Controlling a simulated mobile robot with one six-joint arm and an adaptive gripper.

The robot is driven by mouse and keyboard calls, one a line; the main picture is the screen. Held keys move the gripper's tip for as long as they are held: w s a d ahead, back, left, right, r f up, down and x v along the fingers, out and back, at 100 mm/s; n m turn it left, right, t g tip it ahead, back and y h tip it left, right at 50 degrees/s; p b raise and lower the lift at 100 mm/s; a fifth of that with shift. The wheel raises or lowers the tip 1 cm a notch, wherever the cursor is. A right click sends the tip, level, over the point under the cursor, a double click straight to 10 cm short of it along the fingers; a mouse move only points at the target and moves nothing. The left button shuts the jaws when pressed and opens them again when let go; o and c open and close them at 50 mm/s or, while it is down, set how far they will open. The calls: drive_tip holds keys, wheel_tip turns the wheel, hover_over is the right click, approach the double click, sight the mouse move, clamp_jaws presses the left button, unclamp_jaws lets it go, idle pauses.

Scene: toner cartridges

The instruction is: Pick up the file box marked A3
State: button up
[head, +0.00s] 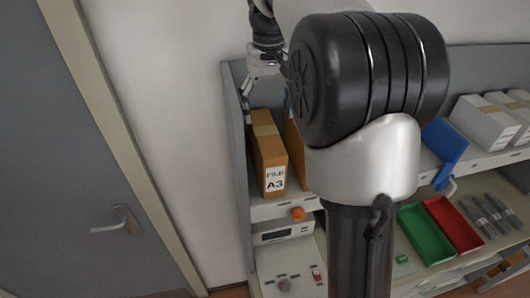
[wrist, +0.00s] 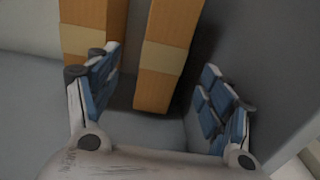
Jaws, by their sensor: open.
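The file box marked A3 (head: 270,152) is an orange-brown upright box with a pale band and a white label, standing at the left end of the shelf in the head view. My gripper (head: 264,84) is above its top, partly hidden by my arm. In the wrist view my gripper (wrist: 162,68) is open, its blue-padded fingers apart. An orange box with a tan band (wrist: 166,57), apparently the A3 box beside the side panel, shows between the fingers; no label shows there. I see no contact.
A second orange file box (head: 294,150) stands close to the right of A3, partly behind my arm; it also shows in the wrist view (wrist: 92,25). The shelf's grey side panel (head: 235,110) is close on the left. Green tray (head: 427,235) and red tray (head: 453,222) lie lower right.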

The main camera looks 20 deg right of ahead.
sight(268, 130)
wheel_tip(268, 130, down, 5)
drive_tip(key=shift+w+f, duration=0.1)
drive_tip(key=shift+f, duration=0.05)
drive_tip(key=shift+a+f, duration=0.15)
drive_tip(key=shift+f, duration=1.2)
drive_tip(key=shift+a+f, duration=0.1)
drive_tip(key=shift+f, duration=1.25)
drive_tip(key=c, duration=1.6)
drive_tip(key=shift+o, duration=0.2)
drive_tip(key=shift+r, duration=0.1)
